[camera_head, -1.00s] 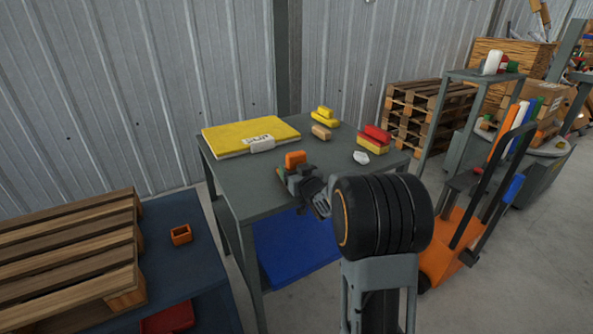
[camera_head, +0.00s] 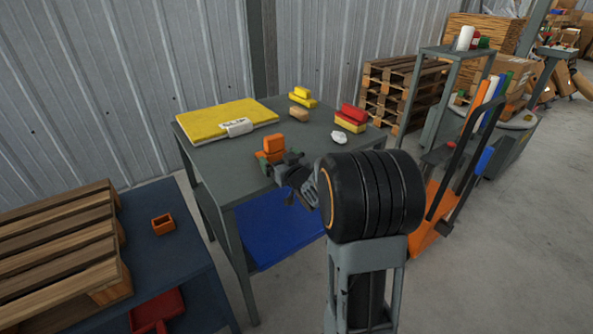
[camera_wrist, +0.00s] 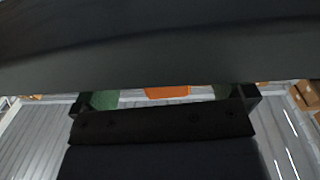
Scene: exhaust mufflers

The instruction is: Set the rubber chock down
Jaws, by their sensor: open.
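The orange block (camera_head: 272,146), which I take to be the rubber chock, is at the front part of the grey table's top (camera_head: 215,165). My gripper (camera_head: 274,160) is open, low at the table's near side, right at the orange block. The wrist view shows part of the orange block (camera_wrist: 168,92) between the green-padded fingers (camera_wrist: 103,99), with a gap on each side. Its lower part is partly hidden by my gripper, so I cannot tell how it meets the table.
Yellow blocks (camera_head: 302,97), a tan block (camera_head: 299,114), a red-and-yellow stack (camera_head: 351,117) and a white lump (camera_head: 338,137) stand behind and right. A pallet (camera_head: 60,250) is left.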

